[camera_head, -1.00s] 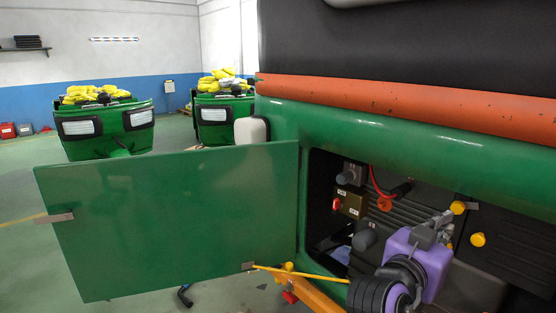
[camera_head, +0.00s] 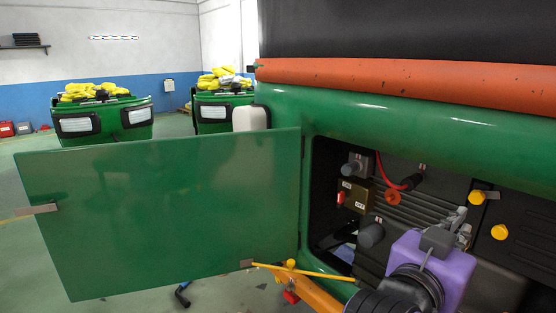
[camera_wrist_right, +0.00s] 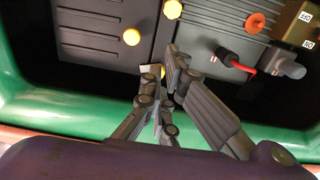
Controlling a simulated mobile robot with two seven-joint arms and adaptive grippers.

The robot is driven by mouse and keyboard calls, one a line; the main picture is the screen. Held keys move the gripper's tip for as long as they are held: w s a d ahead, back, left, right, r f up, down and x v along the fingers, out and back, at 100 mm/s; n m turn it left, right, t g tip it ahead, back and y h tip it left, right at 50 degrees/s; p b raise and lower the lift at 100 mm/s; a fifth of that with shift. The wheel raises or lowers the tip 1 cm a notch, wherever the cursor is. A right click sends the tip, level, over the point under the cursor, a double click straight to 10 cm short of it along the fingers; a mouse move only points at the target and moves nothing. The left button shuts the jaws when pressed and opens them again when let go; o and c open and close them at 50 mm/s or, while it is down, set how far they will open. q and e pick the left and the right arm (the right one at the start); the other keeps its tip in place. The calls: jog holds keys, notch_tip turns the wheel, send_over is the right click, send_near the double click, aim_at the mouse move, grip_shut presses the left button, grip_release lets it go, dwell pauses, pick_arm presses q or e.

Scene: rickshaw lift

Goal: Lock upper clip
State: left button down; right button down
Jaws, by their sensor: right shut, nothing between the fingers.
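The upper clip, a yellow knob (camera_head: 478,196) with a small metal plate at its right, is on the dark panel inside the open compartment. In the right wrist view a metal plate (camera_wrist_right: 150,69) and a bit of yellow, seemingly this clip, show partly hidden behind the fingertips. My right gripper (camera_head: 462,212) is shut and empty, just left of and below the yellow knob in the head view. It also fills the middle of the right wrist view (camera_wrist_right: 163,72). I cannot tell whether it touches the clip. My left gripper is not in view.
A second yellow knob (camera_head: 499,232) sits lower right. A red cable (camera_head: 386,172) and a switch box (camera_head: 353,195) are left of the gripper. The green body's rim (camera_head: 430,145) overhangs the compartment. An open green door (camera_head: 165,205) extends left.

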aim_at(484, 196)
jog(key=x, duration=0.2)
jog(key=p+x, duration=0.1)
jog(key=x, duration=0.3)
jog(key=shift+w+d+r+p, duration=0.1)
jog(key=shift+d+r+p, duration=0.1)
jog(key=shift+r+p, duration=0.1)
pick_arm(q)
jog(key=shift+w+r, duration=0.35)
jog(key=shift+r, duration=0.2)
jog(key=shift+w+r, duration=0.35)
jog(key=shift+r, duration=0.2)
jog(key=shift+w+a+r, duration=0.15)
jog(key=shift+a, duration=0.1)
pick_arm(e)
jog(key=shift+r, duration=0.3)
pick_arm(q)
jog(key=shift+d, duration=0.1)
